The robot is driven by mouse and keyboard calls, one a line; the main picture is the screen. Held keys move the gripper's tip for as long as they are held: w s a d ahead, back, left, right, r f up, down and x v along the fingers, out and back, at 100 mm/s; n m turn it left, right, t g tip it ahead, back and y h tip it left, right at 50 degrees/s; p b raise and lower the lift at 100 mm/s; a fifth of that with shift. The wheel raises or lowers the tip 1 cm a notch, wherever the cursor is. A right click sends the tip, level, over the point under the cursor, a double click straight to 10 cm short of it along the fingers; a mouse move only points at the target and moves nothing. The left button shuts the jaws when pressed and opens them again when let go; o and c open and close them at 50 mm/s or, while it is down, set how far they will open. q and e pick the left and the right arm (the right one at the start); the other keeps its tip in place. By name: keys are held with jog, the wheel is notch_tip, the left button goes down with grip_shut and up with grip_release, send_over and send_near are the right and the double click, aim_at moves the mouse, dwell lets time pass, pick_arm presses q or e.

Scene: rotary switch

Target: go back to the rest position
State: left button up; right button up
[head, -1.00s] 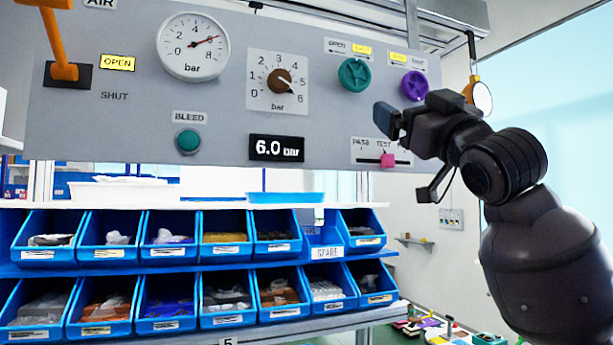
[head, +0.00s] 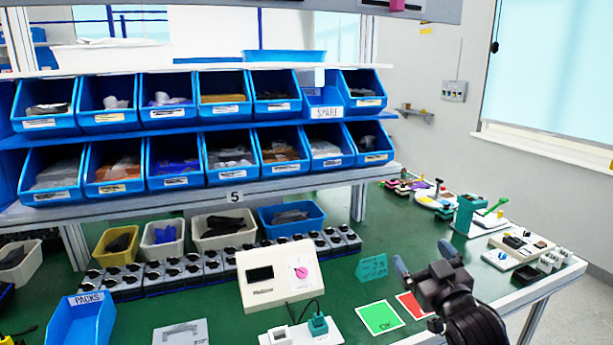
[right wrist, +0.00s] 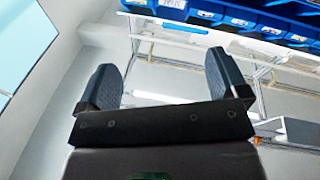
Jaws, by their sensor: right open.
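My right gripper (head: 424,262) is at the lower right of the head view, above the front right part of the green bench, near a red card (head: 414,305) and a green card (head: 381,318). In the right wrist view its two dark fingers (right wrist: 163,88) stand wide apart with nothing between them. My left gripper is not in view. Only the bottom edge of the grey control panel (head: 300,8) shows at the top of the head view. Its gauge and knobs are out of view.
A rack of blue bins (head: 236,160) stands behind the bench. A white device with a pink dial (head: 280,275), a blue PACKS bin (head: 78,318) and rows of black switches (head: 180,270) cover much of the bench. A green fixture (head: 468,212) stands at the right.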

jog(key=s+d+f+m+g+h, duration=0.1)
jog(key=s+f+g, duration=0.1)
jog(key=s+f, duration=0.6)
jog(key=s+d+f+m+g+h, duration=0.15)
jog(key=s+f, duration=0.35)
jog(key=f, duration=0.8)
jog(key=s+d+f+m+g+h, duration=0.1)
jog(key=s+f+g, duration=0.3)
jog(key=s+f, duration=0.7)
jog(key=s+d, duration=0.1)
jog(key=s, duration=0.3)
jog(key=shift+s+d+f+m, duration=0.25)
jog(key=shift+s+f+m, duration=0.05)
jog(key=shift+f+m, duration=0.05)
jog(key=shift+g+h, duration=0.25)
